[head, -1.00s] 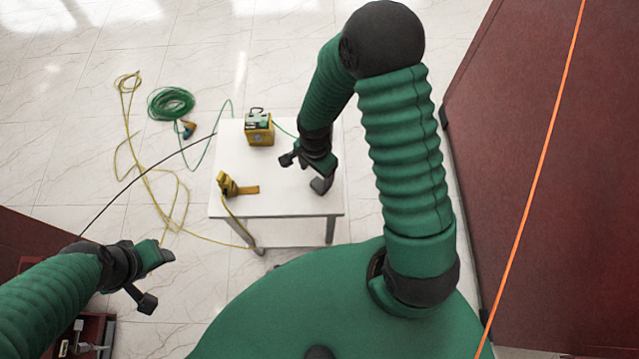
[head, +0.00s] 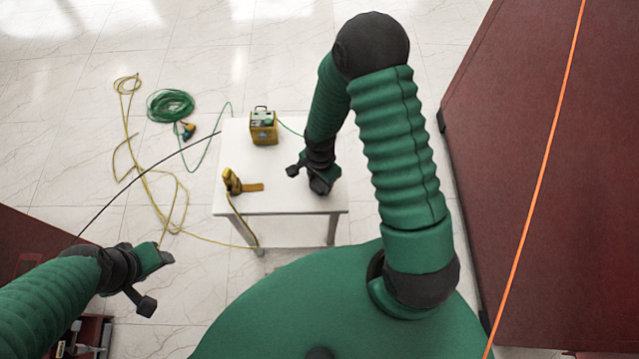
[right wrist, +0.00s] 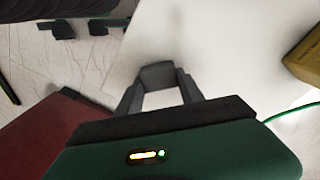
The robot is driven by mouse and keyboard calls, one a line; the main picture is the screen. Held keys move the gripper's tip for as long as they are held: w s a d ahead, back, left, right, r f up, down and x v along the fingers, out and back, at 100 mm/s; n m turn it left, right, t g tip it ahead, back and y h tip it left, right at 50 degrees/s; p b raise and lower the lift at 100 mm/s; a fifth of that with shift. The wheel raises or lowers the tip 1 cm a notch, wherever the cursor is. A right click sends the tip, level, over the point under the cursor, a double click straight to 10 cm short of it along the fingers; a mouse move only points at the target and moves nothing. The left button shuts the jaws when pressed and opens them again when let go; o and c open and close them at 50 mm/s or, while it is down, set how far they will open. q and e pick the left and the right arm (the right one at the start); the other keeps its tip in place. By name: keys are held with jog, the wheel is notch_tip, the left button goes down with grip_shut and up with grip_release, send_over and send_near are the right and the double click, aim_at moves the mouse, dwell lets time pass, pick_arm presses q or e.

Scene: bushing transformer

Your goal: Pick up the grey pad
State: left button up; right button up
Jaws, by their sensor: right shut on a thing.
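My right gripper (head: 313,184) is low over the right part of the white table (head: 285,200). In the right wrist view its fingers (right wrist: 157,82) come together around a small dark grey block, the grey pad (right wrist: 157,72). The pad is mostly hidden by the gripper in the head view, and I cannot tell whether it still touches the table. My left gripper (head: 158,282) is open and empty at the lower left, away from the table.
A yellow box device (head: 264,128) stands at the table's back. A yellow clamp-like tool (head: 233,182) lies at its left. A green cable coil (head: 171,106) and yellow cable (head: 130,120) lie on the floor. A dark red cabinet (head: 560,180) stands at the right.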

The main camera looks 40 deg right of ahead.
jog(key=shift+d+f, duration=0.15)
jog(key=shift+d, duration=1)
jog(key=shift+r, duration=0.5)
jog(key=r, duration=0.1)
jog(key=a+r, duration=0.1)
jog(key=shift+w+a+r+p, duration=0.1)
jog(key=shift+r+p, duration=0.2)
jog(key=shift+r, duration=0.05)
jog(key=s, duration=0.2)
jog(key=s+a, duration=0.1)
jog(key=s, duration=0.1)
jog(key=s+a+b, duration=0.1)
jog(key=s, duration=0.2)
jog(key=shift+s+r, duration=0.1)
jog(key=shift+r, duration=0.1)
pick_arm(q)
notch_tip(320, 180, up, 11)
jog(key=d+p, duration=0.1)
jog(key=p, duration=0.9)
jog(key=shift+d+f+p, duration=0.15)
jog(key=shift+d+p, duration=0.2)
pick_arm(e)
jog(key=s+a, duration=0.2)
jog(key=s, duration=0.6)
jog(key=shift+s+a+r, duration=0.15)
jog(key=shift+s+r, duration=0.05)
jog(key=shift+r, duration=0.25)
